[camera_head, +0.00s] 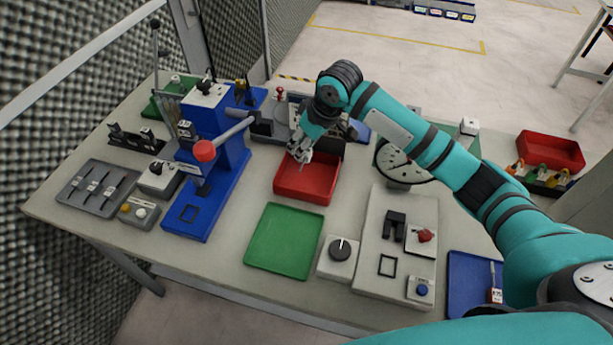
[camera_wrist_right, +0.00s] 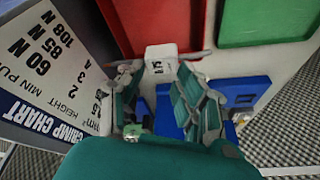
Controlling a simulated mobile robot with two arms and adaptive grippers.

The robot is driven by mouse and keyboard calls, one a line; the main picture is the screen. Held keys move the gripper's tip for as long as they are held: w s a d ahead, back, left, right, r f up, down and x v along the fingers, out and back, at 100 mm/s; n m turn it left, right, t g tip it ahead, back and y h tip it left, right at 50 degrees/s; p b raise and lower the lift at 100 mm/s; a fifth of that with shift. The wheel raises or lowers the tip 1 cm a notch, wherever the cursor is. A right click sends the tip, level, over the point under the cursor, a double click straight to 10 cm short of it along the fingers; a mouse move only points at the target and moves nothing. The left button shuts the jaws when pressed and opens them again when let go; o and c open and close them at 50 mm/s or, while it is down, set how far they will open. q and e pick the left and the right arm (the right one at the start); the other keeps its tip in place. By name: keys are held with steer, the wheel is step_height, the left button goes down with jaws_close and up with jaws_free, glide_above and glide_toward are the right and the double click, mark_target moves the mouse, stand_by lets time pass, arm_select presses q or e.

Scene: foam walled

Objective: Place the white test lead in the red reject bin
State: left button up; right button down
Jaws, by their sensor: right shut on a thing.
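The red reject bin (camera_head: 300,196) sits in the middle of the table and looks empty where its floor shows. My right gripper (camera_head: 302,158) overlaps the bin's back left part in the head view, fingers pointing down; its height above the bin is hard to tell. In the right wrist view the gripper (camera_wrist_right: 160,84) is shut on the white test lead (camera_wrist_right: 160,57), a small white block with a dark printed label and thin ends at its sides. The red bin (camera_wrist_right: 150,14) shows beyond the lead there. My left gripper is not in view.
A green tray (camera_head: 285,241) lies in front of the bin. A blue press (camera_head: 208,200) with a red-knobbed lever stands left. A grey fixture (camera_head: 375,255) and a blue tray (camera_head: 466,277) are at right. A printed chart (camera_wrist_right: 50,65) is close beside the gripper in the wrist view.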

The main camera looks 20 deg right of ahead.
step_height(320, 180, down, 9)
steer(key=shift+s+r+p, duration=0.1)
steer(key=shift+r+p, duration=0.05)
steer(key=shift+p, duration=0.65)
steer(key=shift+f, duration=0.5)
steer(key=c, duration=0.9)
jaws_free()
steer(key=shift+f, duration=0.1)
steer(key=b+v, duration=0.1)
steer(key=v, duration=1.1)
